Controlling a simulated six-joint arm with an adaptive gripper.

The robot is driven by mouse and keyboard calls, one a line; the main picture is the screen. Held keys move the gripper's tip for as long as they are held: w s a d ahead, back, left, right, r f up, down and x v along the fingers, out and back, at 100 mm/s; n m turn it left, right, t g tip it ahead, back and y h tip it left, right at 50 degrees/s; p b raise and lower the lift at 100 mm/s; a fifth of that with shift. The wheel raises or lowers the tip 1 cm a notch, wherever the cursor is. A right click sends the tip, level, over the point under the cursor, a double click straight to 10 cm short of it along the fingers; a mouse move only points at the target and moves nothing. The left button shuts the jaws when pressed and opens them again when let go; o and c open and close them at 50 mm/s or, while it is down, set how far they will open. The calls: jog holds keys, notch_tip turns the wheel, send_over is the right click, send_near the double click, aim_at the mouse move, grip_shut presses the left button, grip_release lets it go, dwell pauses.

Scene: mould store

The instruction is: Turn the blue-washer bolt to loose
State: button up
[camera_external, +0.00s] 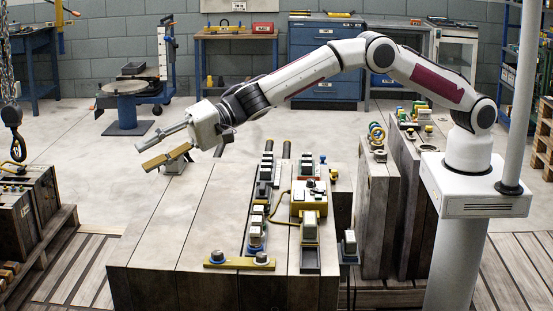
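My gripper (145,158) is at the far left end of the arm, over the back left edge of the wooden mould block. Its two long fingers point left and stand apart, with nothing seen between them. A brass-yellow bar (239,263) lies at the front of the block top. It carries a left bolt (217,257) and a right bolt (262,258). Both look dark with a bluish tint low down, so I cannot tell which has the blue washer or how either is turned. My gripper is well away from both.
Behind the bar stand a row of grey-white blocks (257,221) and a yellow box (309,204) with a cable. Upright mould blocks (377,210) stand to the right. A dark hook (12,115) hangs at far left. The block's left top (200,220) is bare.

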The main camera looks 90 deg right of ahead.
jog(key=d+f+m+h, duration=0.3)
jog(key=d+f+m, duration=0.1)
jog(key=d+m, duration=0.15)
jog(key=m+g+h, duration=0.2)
jog(key=m+g, duration=0.7)
jog(key=m, duration=0.6)
send_near(218, 252)
jog(key=shift+a+f, duration=0.25)
jog(key=shift+f, duration=0.15)
jog(key=shift+f, duration=0.1)
jog(key=shift+x, duration=3.8)
jog(key=shift+w, duration=0.15)
grip_shut()
